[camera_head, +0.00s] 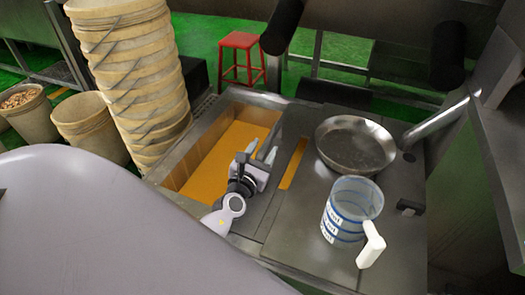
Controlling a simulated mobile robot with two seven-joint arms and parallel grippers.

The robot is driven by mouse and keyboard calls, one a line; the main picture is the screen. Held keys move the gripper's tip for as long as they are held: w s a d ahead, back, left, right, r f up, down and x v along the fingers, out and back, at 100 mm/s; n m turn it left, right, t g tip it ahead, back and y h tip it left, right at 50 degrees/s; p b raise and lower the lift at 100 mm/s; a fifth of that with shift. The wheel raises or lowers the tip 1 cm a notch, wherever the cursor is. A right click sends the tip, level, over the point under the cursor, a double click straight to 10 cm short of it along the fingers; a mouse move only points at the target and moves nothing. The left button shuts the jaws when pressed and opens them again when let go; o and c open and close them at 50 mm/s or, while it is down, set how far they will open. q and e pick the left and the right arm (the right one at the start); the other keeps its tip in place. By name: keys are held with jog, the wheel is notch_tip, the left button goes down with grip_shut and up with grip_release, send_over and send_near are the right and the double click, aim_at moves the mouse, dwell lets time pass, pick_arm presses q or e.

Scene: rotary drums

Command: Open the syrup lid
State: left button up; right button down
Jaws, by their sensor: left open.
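The syrup tank (183,165) is a rectangular metal basin. Orange syrup (215,155) shows through its wide opening. A flat grey metal panel, apparently the lid (284,152), lies along the right side of this opening. A narrow orange strip (293,163) shows to the right of the panel. My left gripper (262,151) is open, with its fingers pointing away from me near the panel's left edge. Whether it touches the panel I cannot tell. The wrist hides part of the opening and panel. My right gripper is not in view.
A metal pan (355,145) and a clear jug (346,208) with blue bands and a white handle stand on the counter (300,225) to the right. Stacked beige buckets (135,75) rise left of the tank. A red stool (240,42) stands behind.

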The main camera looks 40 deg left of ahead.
pick_arm(q)
grip_shut()
jog(key=d, duration=0.2)
jog(key=w+d+p, duration=0.1)
jog(key=d, duration=0.2)
jog(key=shift+w, duration=0.15)
grip_release()
send_over(270, 190)
dwell(0.5)
dwell(0.5)
